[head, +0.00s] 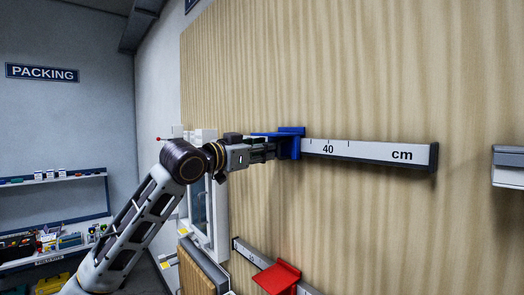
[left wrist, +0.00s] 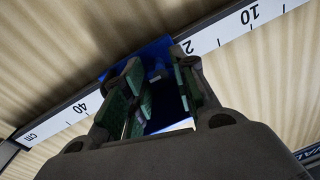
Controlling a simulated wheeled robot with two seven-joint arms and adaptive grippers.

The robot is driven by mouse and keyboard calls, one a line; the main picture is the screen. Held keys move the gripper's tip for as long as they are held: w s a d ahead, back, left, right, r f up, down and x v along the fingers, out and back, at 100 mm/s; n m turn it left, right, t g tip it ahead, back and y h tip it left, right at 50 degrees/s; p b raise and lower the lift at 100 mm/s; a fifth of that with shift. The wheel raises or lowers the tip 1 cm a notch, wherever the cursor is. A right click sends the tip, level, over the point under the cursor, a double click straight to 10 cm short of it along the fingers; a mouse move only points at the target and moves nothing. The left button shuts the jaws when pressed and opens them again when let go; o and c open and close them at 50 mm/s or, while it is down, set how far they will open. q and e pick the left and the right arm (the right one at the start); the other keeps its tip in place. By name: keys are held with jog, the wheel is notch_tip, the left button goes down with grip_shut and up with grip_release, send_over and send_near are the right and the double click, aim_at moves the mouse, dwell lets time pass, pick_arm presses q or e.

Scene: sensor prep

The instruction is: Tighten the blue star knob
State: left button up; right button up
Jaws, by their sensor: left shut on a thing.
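A blue slider (head: 292,144) sits on the upper white cm rail (head: 365,150), left of the 40 mark in the head view. The blue slider also shows in the left wrist view (left wrist: 154,52), between the 40 and 20 marks. My left gripper (head: 276,151) reaches in from the left at the slider. Its green-padded fingers (left wrist: 160,88) are closed around a dark blue part in front of the slider, in the place of the star knob. The fingers and shadow hide the knob's shape, and its tightness cannot be told. My right gripper is out of view.
A red slider (head: 280,278) sits on a lower rail (head: 250,252) below. A pale bracket (head: 508,167) juts from the wooden board (head: 400,70) at right. Shelves with small goods (head: 55,178) stand at far left. The board above the upper rail is clear.

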pick_arm(q)
jog(key=o, duration=1.1)
jog(key=shift+c, duration=0.2)
jog(key=shift+s+a, duration=0.1)
jog(key=v, duration=1.1)
jog(key=shift+s+a, duration=0.25)
jog(key=shift+s, duration=0.05)
jog(key=shift+f, duration=0.1)
jog(key=shift+c, duration=0.4)
